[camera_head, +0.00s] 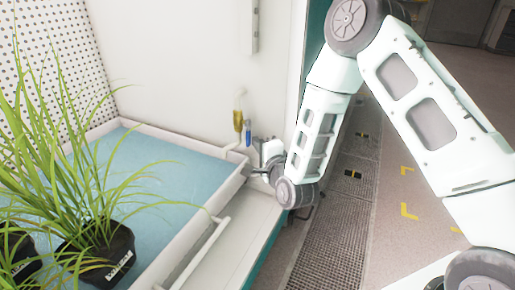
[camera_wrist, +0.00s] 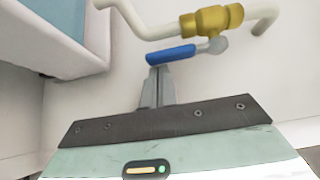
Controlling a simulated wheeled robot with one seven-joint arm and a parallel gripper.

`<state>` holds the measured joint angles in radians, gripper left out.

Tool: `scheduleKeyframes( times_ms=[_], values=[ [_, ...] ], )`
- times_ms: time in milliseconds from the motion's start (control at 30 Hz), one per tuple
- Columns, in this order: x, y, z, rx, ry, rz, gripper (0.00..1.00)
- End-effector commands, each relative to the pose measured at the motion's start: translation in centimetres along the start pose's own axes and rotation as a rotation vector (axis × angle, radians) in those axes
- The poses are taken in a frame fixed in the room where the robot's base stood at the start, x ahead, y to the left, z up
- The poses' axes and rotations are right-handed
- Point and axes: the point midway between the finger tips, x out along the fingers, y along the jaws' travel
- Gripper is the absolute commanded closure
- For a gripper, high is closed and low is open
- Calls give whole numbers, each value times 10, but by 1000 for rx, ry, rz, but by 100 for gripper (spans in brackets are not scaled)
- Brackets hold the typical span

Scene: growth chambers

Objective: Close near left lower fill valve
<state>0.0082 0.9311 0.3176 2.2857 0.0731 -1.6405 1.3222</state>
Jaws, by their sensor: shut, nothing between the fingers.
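The fill valve has a brass body (camera_wrist: 212,20) on a pale pipe, with a blue lever handle (camera_wrist: 170,55) below it in the wrist view. The lever points left and runs roughly alongside the pipe. In the head view, the brass part (camera_head: 238,121) and blue lever (camera_head: 248,132) are small against the white wall, beyond the tray corner. My gripper (camera_wrist: 158,70) is shut and empty, its fingertips at the lower edge of the lever's free end; I cannot tell whether they touch. In the head view, my gripper (camera_head: 256,172) is beside the tray corner, below the valve.
A white-rimmed tray (camera_head: 190,140) with a blue surface fills the left, its corner close to my gripper. Potted grassy plants (camera_head: 95,250) stand on it. A pale rail (camera_head: 200,250) runs along its front side. Grated floor (camera_head: 335,235) lies open to the right.

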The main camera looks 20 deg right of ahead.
Motion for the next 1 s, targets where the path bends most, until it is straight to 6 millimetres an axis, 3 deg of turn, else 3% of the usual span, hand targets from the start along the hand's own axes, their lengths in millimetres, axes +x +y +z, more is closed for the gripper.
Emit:
scheduleKeyframes(
  times_ms=[567, 1000],
  values=[
    [3, -2, 1, 15, 0, 13, 100],
    [-6, -8, 10, 170, 1, 137, 100]
  ],
)
